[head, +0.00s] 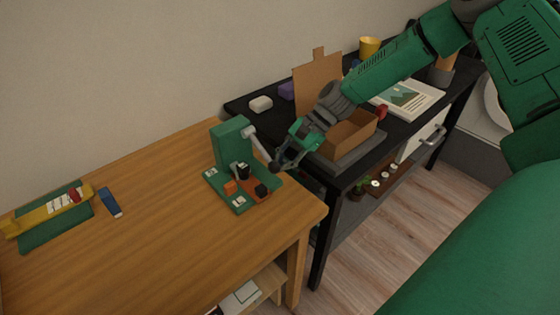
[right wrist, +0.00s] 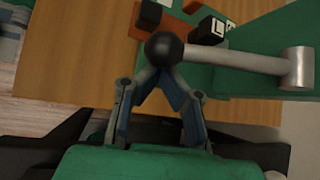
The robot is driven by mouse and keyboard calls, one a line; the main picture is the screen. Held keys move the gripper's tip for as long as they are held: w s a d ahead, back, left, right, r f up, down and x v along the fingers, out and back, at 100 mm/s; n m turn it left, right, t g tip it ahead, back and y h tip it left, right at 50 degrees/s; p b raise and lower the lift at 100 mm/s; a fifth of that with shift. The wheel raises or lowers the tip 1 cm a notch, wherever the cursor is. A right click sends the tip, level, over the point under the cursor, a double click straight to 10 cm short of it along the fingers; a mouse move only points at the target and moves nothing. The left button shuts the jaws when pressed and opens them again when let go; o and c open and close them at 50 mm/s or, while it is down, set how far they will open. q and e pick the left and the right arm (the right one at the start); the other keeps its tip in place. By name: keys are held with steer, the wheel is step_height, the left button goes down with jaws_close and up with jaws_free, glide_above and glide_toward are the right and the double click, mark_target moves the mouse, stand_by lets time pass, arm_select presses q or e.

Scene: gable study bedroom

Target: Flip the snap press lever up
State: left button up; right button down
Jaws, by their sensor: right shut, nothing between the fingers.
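The snap press (head: 229,142) is green and stands on its green base plate (head: 240,204) near the right end of the wooden table. Its grey lever (head: 259,146) slopes down to the right from the top of the press and ends in a black ball knob. In the right wrist view the lever (right wrist: 245,62) and knob (right wrist: 164,49) lie just beyond the fingertips. My right gripper (head: 277,164) is shut and empty, with its tips at the knob; they also show in the right wrist view (right wrist: 158,78). Whether they touch it is unclear. My left gripper is out of view.
A black desk (head: 338,172) stands to the right, with a cardboard box (head: 350,137) under my right arm. A yellow tool (head: 45,211) on a green mat and a blue object (head: 110,202) lie at the left. The table's middle is clear.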

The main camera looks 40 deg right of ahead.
step_height(320, 180, up, 11)
steer(key=m+g+p, duration=0.2)
steer(key=g+p, duration=0.3)
steer(key=p, duration=0.6)
steer(key=shift+s+f, duration=0.2)
steer(key=shift+s, duration=0.1)
steer(key=shift+m, duration=0.3)
